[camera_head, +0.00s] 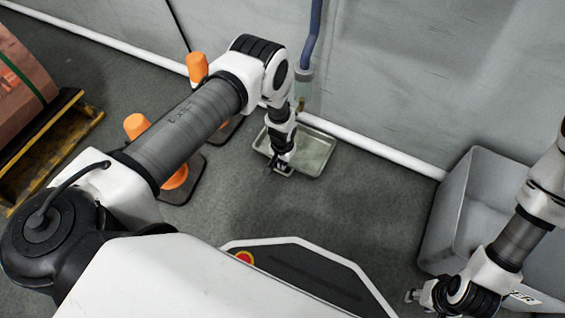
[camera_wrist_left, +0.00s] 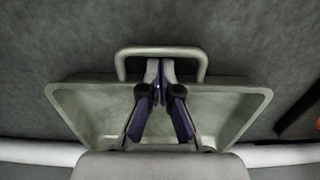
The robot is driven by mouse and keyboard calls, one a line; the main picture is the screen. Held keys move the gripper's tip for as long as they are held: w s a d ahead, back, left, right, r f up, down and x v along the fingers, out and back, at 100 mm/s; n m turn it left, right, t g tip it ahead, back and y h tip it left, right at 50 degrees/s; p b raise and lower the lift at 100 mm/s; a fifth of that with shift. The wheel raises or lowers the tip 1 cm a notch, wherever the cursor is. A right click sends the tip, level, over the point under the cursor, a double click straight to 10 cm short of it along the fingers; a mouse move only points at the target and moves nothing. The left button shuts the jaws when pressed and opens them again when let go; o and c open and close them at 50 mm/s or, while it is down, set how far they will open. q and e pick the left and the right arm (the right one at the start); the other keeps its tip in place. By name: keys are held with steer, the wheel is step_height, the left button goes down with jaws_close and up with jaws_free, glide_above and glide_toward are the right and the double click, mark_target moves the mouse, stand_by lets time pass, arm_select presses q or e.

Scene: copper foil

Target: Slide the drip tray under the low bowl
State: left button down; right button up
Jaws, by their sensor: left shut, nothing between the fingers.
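The drip tray (camera_head: 318,153) is a shallow pale grey-green rectangular pan on the floor by the wall. In the left wrist view the tray (camera_wrist_left: 92,108) shows a loop handle (camera_wrist_left: 160,51) on its rim. My left gripper (camera_head: 282,171) is shut and empty at the tray's near side. In the wrist view its fingertips (camera_wrist_left: 160,72) appear inside the handle loop, between the bar and the rim; contact is unclear. A translucent bowl (camera_head: 304,76), apparently the low bowl, hangs under a blue pipe, partly hidden by my left arm. My right gripper (camera_head: 412,296) is at lower right; its jaws are unclear.
Orange-topped posts on dark bases (camera_head: 181,192) stand left of the tray, partly behind my left arm. A grey bin (camera_head: 450,200) stands at right by the wall. A copper-coloured load on a wooden pallet (camera_head: 70,140) is at far left. The floor before the tray is clear.

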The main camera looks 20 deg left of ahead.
arm_select(q)
step_height(320, 180, up, 10)
steer(key=p, duration=0.8)
